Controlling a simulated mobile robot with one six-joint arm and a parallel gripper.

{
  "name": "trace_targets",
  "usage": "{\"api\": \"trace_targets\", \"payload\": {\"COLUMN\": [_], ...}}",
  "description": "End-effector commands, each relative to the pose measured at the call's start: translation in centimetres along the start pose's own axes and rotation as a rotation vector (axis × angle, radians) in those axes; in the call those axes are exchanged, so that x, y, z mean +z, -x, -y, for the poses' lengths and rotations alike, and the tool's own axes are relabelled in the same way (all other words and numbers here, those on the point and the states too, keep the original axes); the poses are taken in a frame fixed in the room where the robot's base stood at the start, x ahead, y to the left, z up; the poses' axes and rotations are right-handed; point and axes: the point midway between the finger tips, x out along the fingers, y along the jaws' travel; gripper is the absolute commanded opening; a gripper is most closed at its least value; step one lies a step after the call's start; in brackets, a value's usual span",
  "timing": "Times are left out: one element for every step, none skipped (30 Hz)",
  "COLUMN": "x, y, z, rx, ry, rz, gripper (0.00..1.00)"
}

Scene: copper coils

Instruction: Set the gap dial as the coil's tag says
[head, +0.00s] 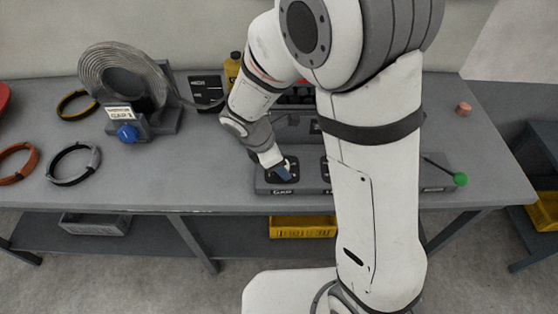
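The coil (98,62) of grey strip stands in a dark holder at the back left of the bench. Its white tag (119,113) appears to read "GAP 1", in small print. The gap dial's panel (284,189), labelled "GAP", is at the left end of a grey control box at the bench's front edge. My gripper (283,174) is down at this dial, touching it or just above it; I cannot tell which. The gripper covers much of the dial, so its pointer and setting are hidden. Whether the fingers are closed on the knob cannot be seen.
A second dial panel (325,170) is partly behind my arm. A lever with a green knob (460,179) sticks out at right. A blue knob (128,133) fronts the coil holder. Cable rings (74,165) lie at left. The bench between holder and control box is clear.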

Motion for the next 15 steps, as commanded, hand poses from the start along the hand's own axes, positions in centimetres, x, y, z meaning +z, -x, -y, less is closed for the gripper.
{"api": "trace_targets", "payload": {"x": [0.0,0.0,0.0,0.0,0.0,0.0,0.0,0.0,-0.1,-0.1,0.0,0.0,0.0,-0.1,0.0], "y": [0.3,0.6,1.1,1.5,2.0,2.7,3.3,3.8,4.5,5.0,5.5,6.0,6.4,6.8,7.1], "z": [-0.1,-0.1,-0.1,-0.1,-0.1,-0.1,-0.1,-0.1,-0.1,-0.1,-0.1,-0.1,-0.1,-0.1,-0.1], "rx": [0.002,0.003,0.004,0.005,0.006,0.005,0.006,0.007,0.007,0.006,0.005,0.005,0.005,0.005,0.004], "ry": [0.000,0.000,0.000,-0.001,-0.001,-0.001,-0.001,0.000,0.000,0.000,-0.001,-0.001,0.000,0.000,0.001], "rz": [-0.001,-0.001,-0.001,-0.001,-0.001,-0.001,-0.002,-0.002,-0.001,-0.001,-0.002,-0.001,-0.001,-0.001,0.000], "gripper": [0.57,0.57,0.57,0.57,0.57,0.57,0.57,0.57,0.57,0.57,0.57,0.57,0.57,0.57,0.57]}}
